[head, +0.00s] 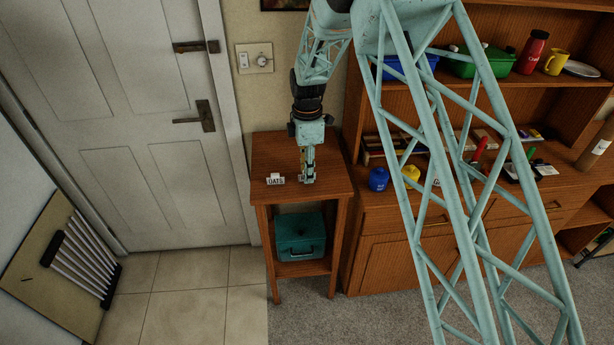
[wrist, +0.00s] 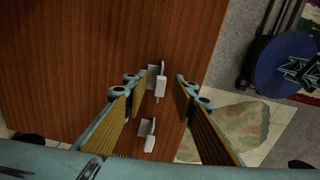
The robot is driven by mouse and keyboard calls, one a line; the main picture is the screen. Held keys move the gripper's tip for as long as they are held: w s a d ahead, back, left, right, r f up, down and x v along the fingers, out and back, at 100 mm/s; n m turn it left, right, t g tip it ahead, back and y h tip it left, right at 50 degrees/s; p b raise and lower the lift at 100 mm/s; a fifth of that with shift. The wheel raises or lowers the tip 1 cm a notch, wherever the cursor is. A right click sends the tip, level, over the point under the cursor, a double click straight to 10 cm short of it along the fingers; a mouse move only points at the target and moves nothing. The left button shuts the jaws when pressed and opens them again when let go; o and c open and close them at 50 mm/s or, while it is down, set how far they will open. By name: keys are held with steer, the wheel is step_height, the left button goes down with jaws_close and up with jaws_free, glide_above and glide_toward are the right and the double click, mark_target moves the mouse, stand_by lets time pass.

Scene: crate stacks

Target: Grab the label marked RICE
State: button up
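My gripper (head: 307,178) points straight down over the small wooden side table. In the wrist view my gripper (wrist: 160,90) is open, its two fingers apart. A small white label stand (wrist: 159,86) is between the fingertips with gaps on both sides. A second white label stand (wrist: 148,134) is lower in the picture. No writing is readable on either in the wrist view, so I cannot confirm which is RICE. In the head view a white label reading OATS (head: 276,180) stands left of my gripper. The label at my gripper is mostly hidden by the fingers there.
The side table (head: 272,150) has a bare top otherwise, with a teal box (head: 300,235) on its lower shelf. A wooden cabinet (head: 385,245) stands close on the right, holding a blue jar (head: 378,179) and other goods. A white door (head: 140,130) is on the left.

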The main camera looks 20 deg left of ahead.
steer(key=shift+f, duration=0.2)
steer(key=shift+c, duration=0.7)
steer(key=c, duration=0.7)
steer(key=shift+o, duration=0.2)
